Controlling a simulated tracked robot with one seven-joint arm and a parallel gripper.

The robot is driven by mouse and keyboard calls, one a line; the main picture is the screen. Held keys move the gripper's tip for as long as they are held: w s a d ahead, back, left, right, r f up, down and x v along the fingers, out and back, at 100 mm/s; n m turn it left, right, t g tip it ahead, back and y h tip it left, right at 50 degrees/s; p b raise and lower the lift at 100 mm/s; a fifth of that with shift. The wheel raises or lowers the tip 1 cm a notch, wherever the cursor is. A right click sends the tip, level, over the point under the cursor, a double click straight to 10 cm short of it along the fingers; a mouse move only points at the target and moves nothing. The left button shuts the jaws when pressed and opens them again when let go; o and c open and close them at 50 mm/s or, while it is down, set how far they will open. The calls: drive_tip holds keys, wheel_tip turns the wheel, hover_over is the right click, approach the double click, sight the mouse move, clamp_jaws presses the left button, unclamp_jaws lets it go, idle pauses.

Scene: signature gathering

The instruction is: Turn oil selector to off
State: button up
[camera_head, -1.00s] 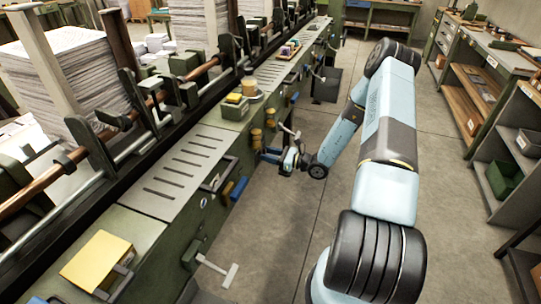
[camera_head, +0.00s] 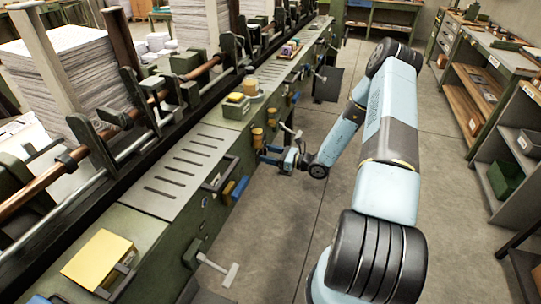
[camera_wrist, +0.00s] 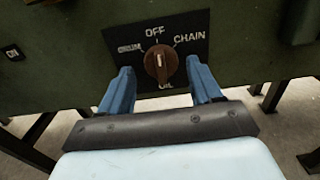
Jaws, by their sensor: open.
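The oil selector (camera_wrist: 161,62) is a brown rotary knob on a dark label plate (camera_wrist: 190,30) in the wrist view. OFF is printed above it, CHAIN at upper right, a blurred word at upper left, and OIL below, partly covered. The knob's raised ridge stands about vertical; I cannot tell for sure which end is the pointer. My gripper (camera_wrist: 158,75) is open, with one blue finger on each side of the knob and a gap to both. In the head view my gripper (camera_head: 271,155) is at the green machine's side; the knob is hidden or too small there.
The green machine (camera_head: 150,228) runs along the left, with handles and a T-shaped lever (camera_head: 222,268) sticking out nearer to me. Orange-brown knobs (camera_head: 257,138) sit close to my gripper. The aisle floor (camera_head: 285,230) is clear; shelves (camera_head: 490,110) stand at right.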

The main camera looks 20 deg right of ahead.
drive_tip(key=shift+d, duration=0.1)
drive_tip(key=v, duration=1.3)
drive_tip(key=shift+s+d, duration=0.2)
drive_tip(key=shift+d, duration=0.05)
